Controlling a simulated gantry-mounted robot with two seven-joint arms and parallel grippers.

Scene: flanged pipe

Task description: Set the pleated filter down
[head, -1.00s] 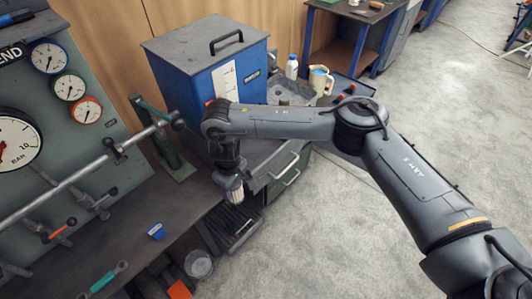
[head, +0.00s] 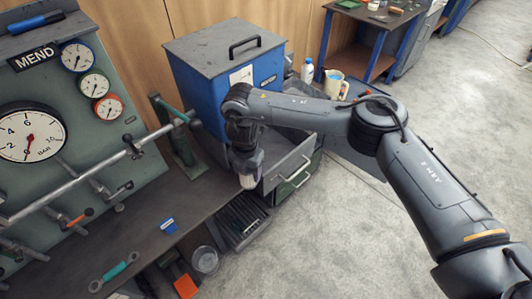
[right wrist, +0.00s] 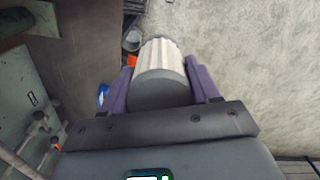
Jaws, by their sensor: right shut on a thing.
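The pleated filter has a white ribbed side and a grey end cap. In the head view its pale lower part (head: 249,183) hangs below my right gripper (head: 247,172), in the air near the open grey drawer. In the right wrist view the filter (right wrist: 161,55) sits between the two purple fingers of my right gripper (right wrist: 160,82), which is shut on it. The grey cap faces the palm and the white pleats point away. My left gripper is not in view.
The dark bench (head: 140,225) has a small blue item (head: 168,226) and a teal-handled wrench (head: 114,272) on it. A grey bucket (head: 205,260) stands below its edge. A blue cabinet (head: 215,75) stands behind my arm. Grey floor is open at right.

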